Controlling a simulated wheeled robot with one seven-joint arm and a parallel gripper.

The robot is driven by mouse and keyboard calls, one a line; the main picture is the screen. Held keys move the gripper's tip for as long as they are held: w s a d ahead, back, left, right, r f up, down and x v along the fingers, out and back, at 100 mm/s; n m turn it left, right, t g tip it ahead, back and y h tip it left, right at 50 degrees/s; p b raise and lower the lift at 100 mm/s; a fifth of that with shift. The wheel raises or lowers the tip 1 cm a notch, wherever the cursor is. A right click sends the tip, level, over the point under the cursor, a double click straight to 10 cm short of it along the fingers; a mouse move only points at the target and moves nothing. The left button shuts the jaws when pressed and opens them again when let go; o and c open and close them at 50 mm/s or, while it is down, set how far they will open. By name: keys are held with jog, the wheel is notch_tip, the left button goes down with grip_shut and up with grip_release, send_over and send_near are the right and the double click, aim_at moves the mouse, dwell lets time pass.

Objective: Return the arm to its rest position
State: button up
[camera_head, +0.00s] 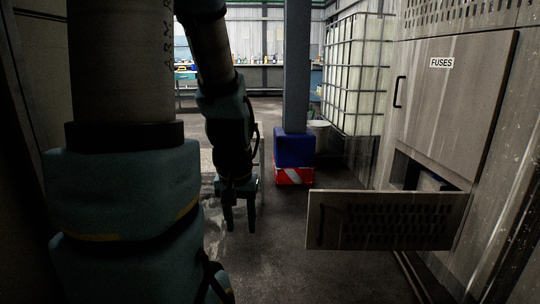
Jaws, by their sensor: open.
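My gripper (241,213) hangs at the end of my arm, left of the picture's middle, with its fingers pointing down. Its fingers are apart and nothing shows between them. It is above the dark floor and clear of the cabinet. My arm links fill the left part of the view.
A fuse cabinet (445,95) labelled FUSES stands at the right, its upper door closed. Below, a perforated panel (385,220) stands open into the aisle. A blue-based post (294,148) and a caged white tank (356,72) stand beyond. The floor (270,265) around my gripper is clear.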

notch_tip(320, 180, up, 38)
jog(key=p, duration=3.7)
jog(key=shift+s+a+r+p, duration=0.15)
jog(key=shift+s+r+p, duration=0.05)
jog(key=shift+s+p, duration=0.2)
